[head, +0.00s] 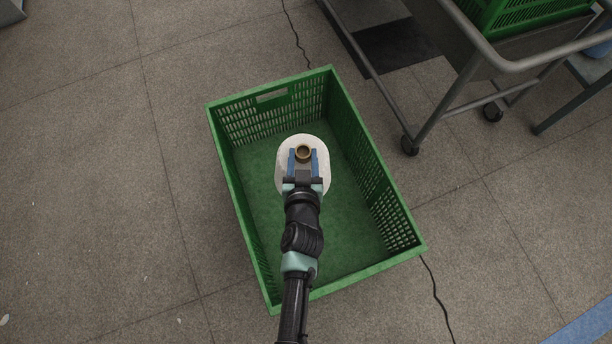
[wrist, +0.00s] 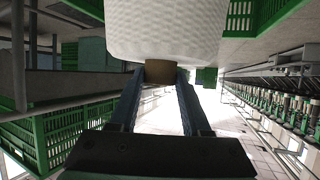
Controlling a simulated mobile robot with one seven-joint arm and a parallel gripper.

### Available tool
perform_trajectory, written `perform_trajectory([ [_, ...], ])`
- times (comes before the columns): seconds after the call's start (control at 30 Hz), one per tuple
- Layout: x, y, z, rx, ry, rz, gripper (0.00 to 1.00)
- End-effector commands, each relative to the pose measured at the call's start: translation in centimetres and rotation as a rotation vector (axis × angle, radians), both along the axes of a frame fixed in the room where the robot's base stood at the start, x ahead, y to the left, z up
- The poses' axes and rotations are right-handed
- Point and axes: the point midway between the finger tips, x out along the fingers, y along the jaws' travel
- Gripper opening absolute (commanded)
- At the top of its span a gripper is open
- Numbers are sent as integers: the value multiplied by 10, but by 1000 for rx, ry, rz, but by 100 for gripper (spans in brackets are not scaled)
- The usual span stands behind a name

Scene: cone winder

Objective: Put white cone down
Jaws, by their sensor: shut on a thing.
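The white cone (head: 283,172) is in my gripper (head: 303,155), over the middle of a green crate (head: 233,190) in the head view. My gripper's two blue fingers are shut on the brown tube end of the cone. In the wrist view the white cone (wrist: 165,30) fills the top middle, with its brown tube end (wrist: 160,72) between the fingertips of my gripper (wrist: 161,78). The crate stands on the floor, and the floor of the crate that shows is bare. The gap between cone and crate floor cannot be told; the part beneath the cone is hidden.
A metal trolley (head: 470,70) on castors stands at the upper right, with another green crate (head: 520,15) on it. Dark cracks (head: 436,290) run across the floor. The floor left of the crate is clear. Machine rows (wrist: 285,85) show at the right in the wrist view.

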Motion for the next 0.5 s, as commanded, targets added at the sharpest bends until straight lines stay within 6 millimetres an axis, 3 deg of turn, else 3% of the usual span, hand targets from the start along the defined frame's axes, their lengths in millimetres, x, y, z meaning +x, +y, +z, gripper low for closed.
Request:
perform_trajectory([
  [0.1,4,-1,-30,-4,-8,-3,0],
  [0.5,11,-5,-107,-12,-7,-10,0],
])
